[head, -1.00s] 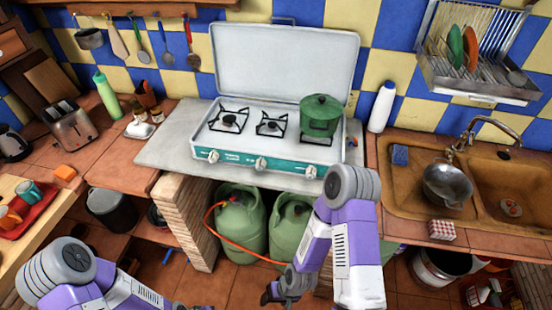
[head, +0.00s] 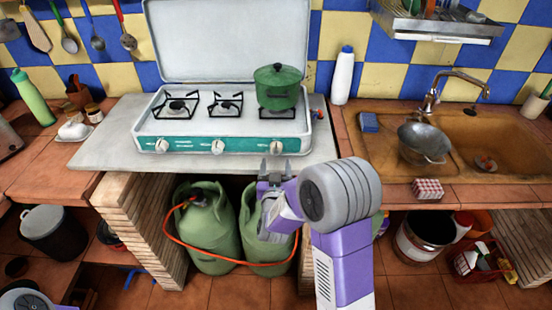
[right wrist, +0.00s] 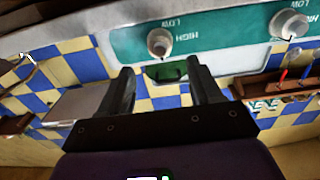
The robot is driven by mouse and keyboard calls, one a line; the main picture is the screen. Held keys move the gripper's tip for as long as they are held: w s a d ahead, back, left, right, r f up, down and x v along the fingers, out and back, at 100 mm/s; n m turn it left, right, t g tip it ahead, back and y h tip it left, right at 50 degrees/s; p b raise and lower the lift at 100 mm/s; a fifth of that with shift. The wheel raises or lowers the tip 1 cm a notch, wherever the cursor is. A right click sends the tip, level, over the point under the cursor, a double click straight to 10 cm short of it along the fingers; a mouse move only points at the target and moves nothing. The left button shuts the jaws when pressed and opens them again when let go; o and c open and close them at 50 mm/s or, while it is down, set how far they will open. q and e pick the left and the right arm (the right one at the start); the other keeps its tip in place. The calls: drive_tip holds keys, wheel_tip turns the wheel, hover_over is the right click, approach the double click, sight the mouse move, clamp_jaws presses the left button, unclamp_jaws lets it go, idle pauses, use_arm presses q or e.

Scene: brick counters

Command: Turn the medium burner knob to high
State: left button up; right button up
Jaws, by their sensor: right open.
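The white stove (head: 190,128) has a teal front panel with three pale knobs: a left knob (head: 162,146), a middle knob (head: 218,147) and a right knob (head: 276,146). The frames do not clearly show which one is the medium burner's. My right gripper (head: 275,168) is open and empty, just below and in front of the right knob. In the right wrist view, the knob (right wrist: 160,42) sits ahead of the open fingers (right wrist: 160,78), apart from them, with upside-down HIGH and LOW marks beside it. My left gripper is out of view.
A green pot (head: 277,90) stands on the right burner. Green gas cylinders (head: 208,228) with an orange hose stand under the counter. A white bottle (head: 342,76) and the sink (head: 475,140) are to the right. The counter's front edge (head: 120,168) lies below the panel.

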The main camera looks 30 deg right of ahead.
sight(276, 153)
drive_tip(key=b+x, duration=0.1)
drive_tip(key=x, duration=0.5)
drive_tip(key=shift+w, duration=0.15)
drive_tip(key=c, duration=1)
drive_tip(key=shift+c, duration=0.2)
